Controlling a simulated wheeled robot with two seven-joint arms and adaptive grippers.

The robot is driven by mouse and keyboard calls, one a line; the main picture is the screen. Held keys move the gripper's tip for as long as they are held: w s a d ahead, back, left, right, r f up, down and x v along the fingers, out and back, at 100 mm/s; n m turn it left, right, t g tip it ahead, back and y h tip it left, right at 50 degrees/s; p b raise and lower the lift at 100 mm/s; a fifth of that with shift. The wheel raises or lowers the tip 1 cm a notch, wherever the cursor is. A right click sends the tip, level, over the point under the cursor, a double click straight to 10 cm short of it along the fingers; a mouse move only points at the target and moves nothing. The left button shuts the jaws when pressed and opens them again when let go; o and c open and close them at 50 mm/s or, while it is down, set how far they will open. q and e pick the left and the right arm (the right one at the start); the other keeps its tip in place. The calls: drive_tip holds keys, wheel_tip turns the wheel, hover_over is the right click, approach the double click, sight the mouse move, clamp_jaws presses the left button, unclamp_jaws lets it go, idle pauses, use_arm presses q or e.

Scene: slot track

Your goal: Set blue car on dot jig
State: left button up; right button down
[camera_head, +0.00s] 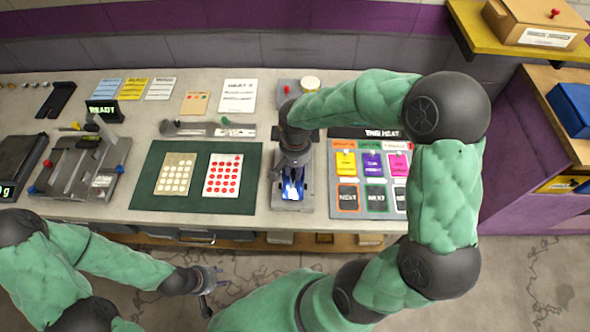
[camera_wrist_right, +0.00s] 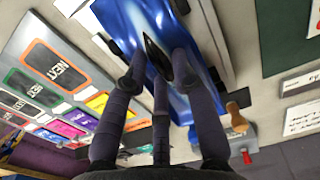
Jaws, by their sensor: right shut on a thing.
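The blue car (camera_head: 292,188) is glossy blue with a dark canopy; it also shows large in the wrist view (camera_wrist_right: 150,35). My right gripper (camera_head: 291,176) is shut on it, with dark fingers around its body (camera_wrist_right: 165,70). The car is at a pale grey fixture (camera_head: 307,200), which looks like the dot jig. Its pale edges show beside the car in the wrist view. I cannot tell whether the car rests on it or is just above, and the gripper hides part of both. My left gripper (camera_head: 213,284) is open and empty, in front of the table.
A green mat (camera_head: 244,200) with two dotted cards lies left of the fixture. A board of coloured cards (camera_head: 371,172) stands close on its right. A grey rail (camera_head: 207,130) lies behind the mat. A metal fixture (camera_head: 80,165) and a scale (camera_head: 18,160) are at far left.

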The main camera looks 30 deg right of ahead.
sight(295, 171)
drive_tip(key=shift+r, duration=0.1)
drive_tip(key=shift+f+b, duration=0.3)
drive_tip(key=shift+f, duration=0.15)
drive_tip(key=shift+f, duration=0.1)
drive_tip(key=c, duration=1)
unclamp_jaws()
drive_tip(key=shift+r, duration=0.3)
wheel_tip(295, 171, up, 12)
drive_tip(key=p, duration=0.3)
drive_tip(key=shift+r+p, duration=0.2)
drive_tip(key=shift+p, duration=0.2)
